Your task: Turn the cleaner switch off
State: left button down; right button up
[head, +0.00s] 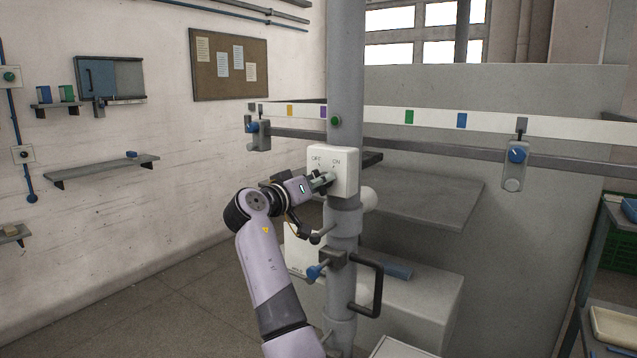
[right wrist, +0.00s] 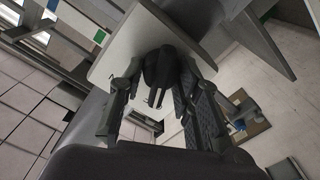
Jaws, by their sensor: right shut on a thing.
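The cleaner switch is a white box (head: 346,160) on a grey upright post, with the labels OFF on the left and ON on the right. My right gripper (head: 326,179) is at the lower front of the box and hides its knob in the head view. In the right wrist view the dark knob (right wrist: 162,66) stands out from the box face (right wrist: 120,62), between the two fingers of my right gripper (right wrist: 158,88), which is shut on it. I cannot tell which label the knob points to. My left gripper is in neither view.
Below the box, the post carries a blue-tipped lever (head: 316,271) and a dark handle (head: 372,285). A rail (head: 400,147) with blue-knobbed units crosses behind the post. A grey shelf (head: 430,200) lies to the right. The floor at left is clear.

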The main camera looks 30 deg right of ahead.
jog(key=shift+r+n, duration=0.1)
jog(key=shift+n, duration=0.4)
jog(key=o, duration=1.1)
jog(key=shift+a, duration=0.1)
jog(key=v, duration=1.2)
